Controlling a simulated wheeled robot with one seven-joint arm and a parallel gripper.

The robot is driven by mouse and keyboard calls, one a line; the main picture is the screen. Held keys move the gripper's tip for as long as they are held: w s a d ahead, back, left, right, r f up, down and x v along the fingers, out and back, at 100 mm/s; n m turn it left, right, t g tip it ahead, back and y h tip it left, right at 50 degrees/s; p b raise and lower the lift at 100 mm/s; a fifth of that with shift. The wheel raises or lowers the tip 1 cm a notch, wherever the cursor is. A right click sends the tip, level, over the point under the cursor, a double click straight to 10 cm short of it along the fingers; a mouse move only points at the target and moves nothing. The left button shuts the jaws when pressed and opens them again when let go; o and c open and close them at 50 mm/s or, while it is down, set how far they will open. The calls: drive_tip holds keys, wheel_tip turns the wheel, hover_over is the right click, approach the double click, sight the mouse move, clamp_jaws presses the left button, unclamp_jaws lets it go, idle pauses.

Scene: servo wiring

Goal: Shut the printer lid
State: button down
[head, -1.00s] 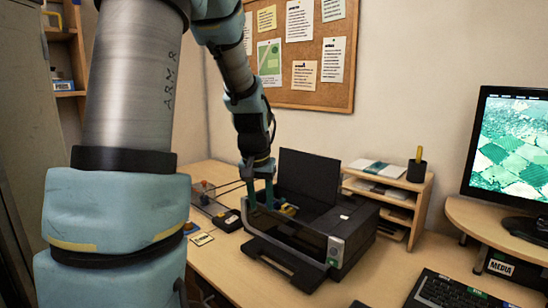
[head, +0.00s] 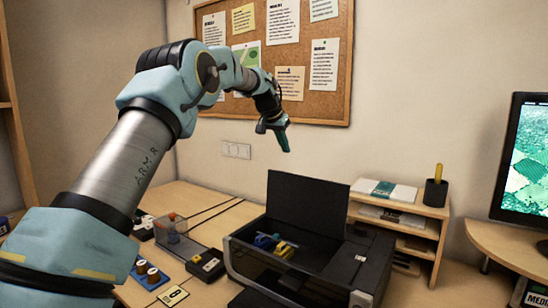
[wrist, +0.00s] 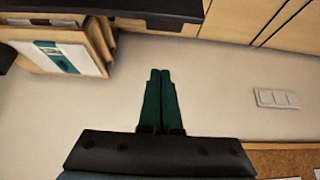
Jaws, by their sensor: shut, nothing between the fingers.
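The black printer (head: 330,255) stands on the desk with its lid (head: 306,211) raised upright at the back. Inside the open body are a blue part (head: 264,241) and a yellow part (head: 284,249). My gripper (head: 284,142) is in the air above and behind the lid, near the wall, apart from the printer. In the wrist view its two green fingers (wrist: 161,98) are together with nothing between them. A dark edge, probably the lid (wrist: 150,8), crosses the top of that view.
A wooden shelf organizer (head: 437,225) with papers and a pen cup (head: 436,190) stands right of the printer. A monitor (head: 525,160) is farther right. Left are a clear box (head: 178,238), small modules (head: 206,265) and cables. A corkboard (head: 325,100) hangs behind.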

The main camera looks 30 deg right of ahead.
wheel_tip(320, 180, down, 7)
drive_tip(key=p, duration=0.4)
drive_tip(key=shift+w+d+f, duration=0.2)
drive_tip(key=shift+d, duration=0.25)
drive_tip(key=shift+f, duration=0.1)
idle(0.4)
